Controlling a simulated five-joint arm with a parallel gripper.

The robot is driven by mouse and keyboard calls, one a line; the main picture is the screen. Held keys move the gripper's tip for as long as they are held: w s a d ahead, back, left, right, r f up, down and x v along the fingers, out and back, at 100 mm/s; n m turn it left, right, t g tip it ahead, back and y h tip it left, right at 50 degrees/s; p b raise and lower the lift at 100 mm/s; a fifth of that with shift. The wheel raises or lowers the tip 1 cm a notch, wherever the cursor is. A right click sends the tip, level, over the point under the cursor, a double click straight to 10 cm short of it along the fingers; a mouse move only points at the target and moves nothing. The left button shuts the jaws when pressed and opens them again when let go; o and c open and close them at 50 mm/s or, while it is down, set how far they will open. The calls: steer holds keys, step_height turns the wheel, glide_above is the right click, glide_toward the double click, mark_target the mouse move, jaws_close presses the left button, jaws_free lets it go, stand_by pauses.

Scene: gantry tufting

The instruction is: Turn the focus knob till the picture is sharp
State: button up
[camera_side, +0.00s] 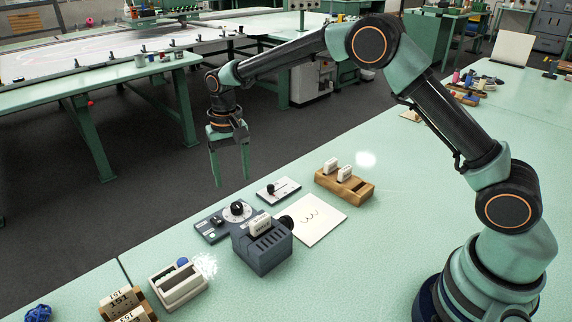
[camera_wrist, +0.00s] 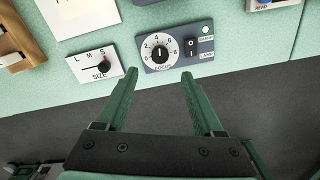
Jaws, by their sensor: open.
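The focus knob is a black knob on a white numbered dial (camera_wrist: 160,51) set in a dark panel (camera_wrist: 149,68), with a rocker switch (camera_wrist: 191,47) to its right in the wrist view. In the side view the focus knob (camera_side: 237,208) is beside the dark projector box (camera_side: 262,252). A white sheet (camera_side: 327,212) in front of the box's lens (camera_side: 287,222) bears thin curved dark lines; I cannot tell how sharp they are. My gripper (camera_side: 232,182) is open and empty, pointing down above the bench's far edge. Its fingertips (camera_wrist: 160,74) frame the dial's near side without touching it.
A size slider plate (camera_wrist: 89,69) lies left of the focus panel in the wrist view.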

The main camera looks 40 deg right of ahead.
step_height(320, 180, up, 4)
steer(key=shift+f, duration=0.15)
stand_by(0.3)
steer(key=s+d+r+n+t, duration=0.25)
steer(key=s+d+r, duration=0.45)
steer(key=s+r, duration=0.4)
steer(key=s+d+n+t, duration=0.1)
steer(key=s+d+t, duration=0.2)
steer(key=s, duration=0.9)
steer(key=shift+s+d, duration=0.15)
steer(key=shift+d, duration=0.6)
